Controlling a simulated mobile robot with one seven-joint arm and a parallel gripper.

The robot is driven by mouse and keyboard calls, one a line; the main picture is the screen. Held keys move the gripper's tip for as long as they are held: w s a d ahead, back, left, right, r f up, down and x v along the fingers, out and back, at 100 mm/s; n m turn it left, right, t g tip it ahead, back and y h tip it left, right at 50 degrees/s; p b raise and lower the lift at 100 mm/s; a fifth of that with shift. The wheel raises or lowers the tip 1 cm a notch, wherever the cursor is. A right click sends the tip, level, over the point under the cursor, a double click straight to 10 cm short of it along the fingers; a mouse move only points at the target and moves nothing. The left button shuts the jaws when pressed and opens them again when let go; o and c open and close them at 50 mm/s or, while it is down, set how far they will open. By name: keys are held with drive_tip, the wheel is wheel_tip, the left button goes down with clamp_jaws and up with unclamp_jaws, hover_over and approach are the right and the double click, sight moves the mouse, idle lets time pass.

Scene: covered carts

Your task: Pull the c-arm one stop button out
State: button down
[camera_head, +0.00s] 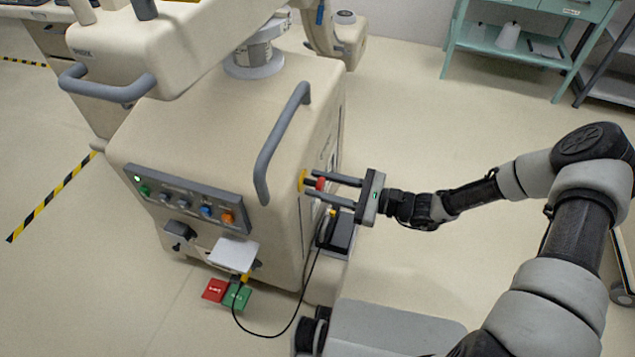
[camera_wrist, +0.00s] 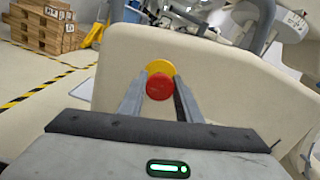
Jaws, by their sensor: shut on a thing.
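The stop button is a red mushroom knob (camera_wrist: 160,87) on a round yellow backing (camera_wrist: 160,68), set in the side face of the cream c-arm cart (camera_head: 230,110). In the head view the red knob (camera_head: 320,184) shows between the fingers, with the yellow backing (camera_head: 302,180) against the cart's side. My gripper (camera_head: 325,188) reaches in from the right, level with the button. Its two fingers are shut on the red knob, one on each side; they also show in the wrist view (camera_wrist: 158,90). Whether the knob is pushed in or out cannot be told.
A grey handle bar (camera_head: 280,140) rises on the cart close above my gripper. A black box (camera_head: 340,235) and a hanging black cable (camera_head: 300,300) are just below. A control panel (camera_head: 185,198) is on the adjoining face. Open floor lies behind my forearm.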

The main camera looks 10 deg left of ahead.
drive_tip(key=shift+d, duration=0.4)
drive_tip(key=c, duration=1.3)
unclamp_jaws()
drive_tip(key=d, duration=0.5)
drive_tip(key=s+d+p, duration=0.1)
drive_tip(key=d, duration=1.1)
drive_tip(key=shift+s+d+p, duration=0.25)
drive_tip(key=shift+p, duration=0.05)
